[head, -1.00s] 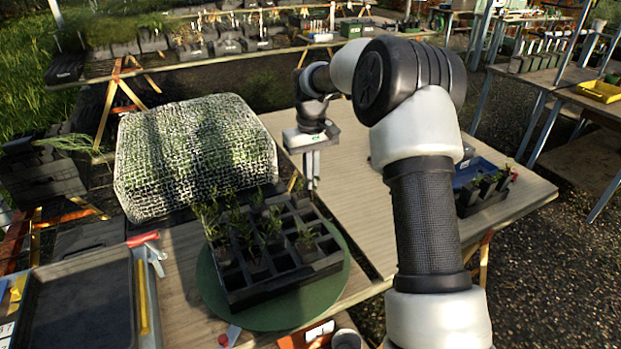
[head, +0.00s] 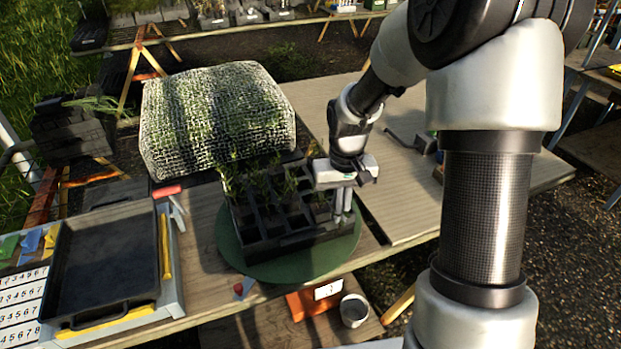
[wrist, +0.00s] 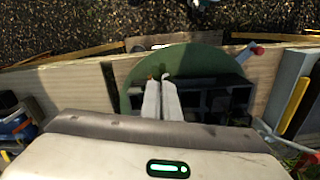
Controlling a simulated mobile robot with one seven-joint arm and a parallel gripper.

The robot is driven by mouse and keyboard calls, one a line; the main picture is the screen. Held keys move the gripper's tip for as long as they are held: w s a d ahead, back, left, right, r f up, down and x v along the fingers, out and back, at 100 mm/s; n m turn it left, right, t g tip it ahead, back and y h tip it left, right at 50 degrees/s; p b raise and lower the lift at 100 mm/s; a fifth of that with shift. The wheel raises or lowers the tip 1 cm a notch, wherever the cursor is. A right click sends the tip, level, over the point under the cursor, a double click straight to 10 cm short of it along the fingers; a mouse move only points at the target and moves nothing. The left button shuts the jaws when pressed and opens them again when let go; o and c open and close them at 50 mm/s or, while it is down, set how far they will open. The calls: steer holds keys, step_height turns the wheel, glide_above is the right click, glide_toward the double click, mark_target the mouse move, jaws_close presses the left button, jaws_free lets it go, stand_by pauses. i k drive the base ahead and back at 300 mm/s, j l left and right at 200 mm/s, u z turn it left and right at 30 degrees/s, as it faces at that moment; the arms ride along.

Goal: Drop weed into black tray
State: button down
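The black tray (head: 105,255) lies flat and looks empty, in a pale frame at the left of the head view. Seedlings (head: 262,190) stand in a black cell tray (head: 285,240) on a green round turntable (head: 235,255). I cannot tell which plant is the weed. My gripper (head: 342,220) points down at the cell tray's right edge. In the wrist view its two fingers (wrist: 161,82) lie close together over the turntable, beside the cells. A small reddish and dark bit shows at the tips; whether they grip it is unclear.
A netted cover (head: 215,120) stands behind the cell tray. A red-handled tool (head: 170,192) lies between the black tray and the turntable. A grey pot (head: 354,310) and an orange box (head: 312,300) sit at the front. The bench at right has free room.

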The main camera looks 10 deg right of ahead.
mark_target(116, 256)
steer(key=i+u, duration=0.15)
steer(key=u, duration=1.85)
steer(key=i+l, duration=0.1)
steer(key=l, duration=0.35)
steer(key=i, duration=0.05)
